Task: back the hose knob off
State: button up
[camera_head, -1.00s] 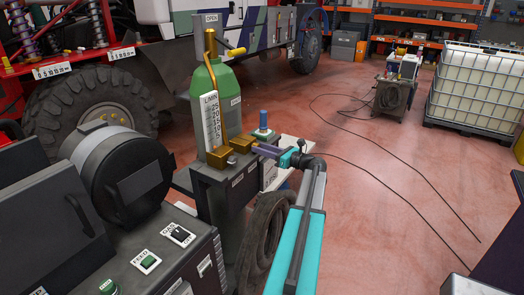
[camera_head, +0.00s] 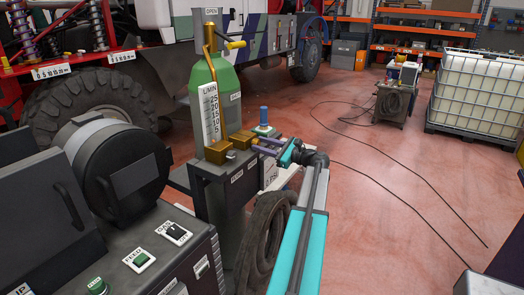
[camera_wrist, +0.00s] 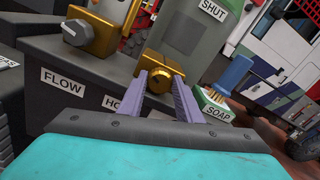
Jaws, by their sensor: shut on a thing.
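The hose knob (camera_wrist: 157,84) is a round brass knob on a brass block, above a label of which only "HO" shows in the wrist view. My gripper (camera_wrist: 161,80) has its two purple fingers on either side of this knob, closed on it. In the head view my gripper (camera_head: 262,146) reaches in from the right to the brass block (camera_head: 242,139). The knob itself is mostly hidden there by the fingers. A second brass block with a grey knob (camera_wrist: 76,32) sits to the left, above the FLOW label (camera_wrist: 63,80).
A green bottle (camera_head: 216,85) with a scale stands behind the blocks. A blue-handled brush (camera_wrist: 234,72) stands in a SOAP holder (camera_wrist: 215,108) just right of my fingers. A dark drum (camera_head: 118,168) is at left, a coiled hose (camera_head: 262,235) below. Open floor lies right.

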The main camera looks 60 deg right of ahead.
jog(key=shift+n, duration=0.3)
jog(key=o, duration=1)
jog(key=shift+o, duration=0.2)
jog(key=s+b, duration=0.4)
jog(key=s, duration=0.9)
jog(key=shift+s, duration=0.4)
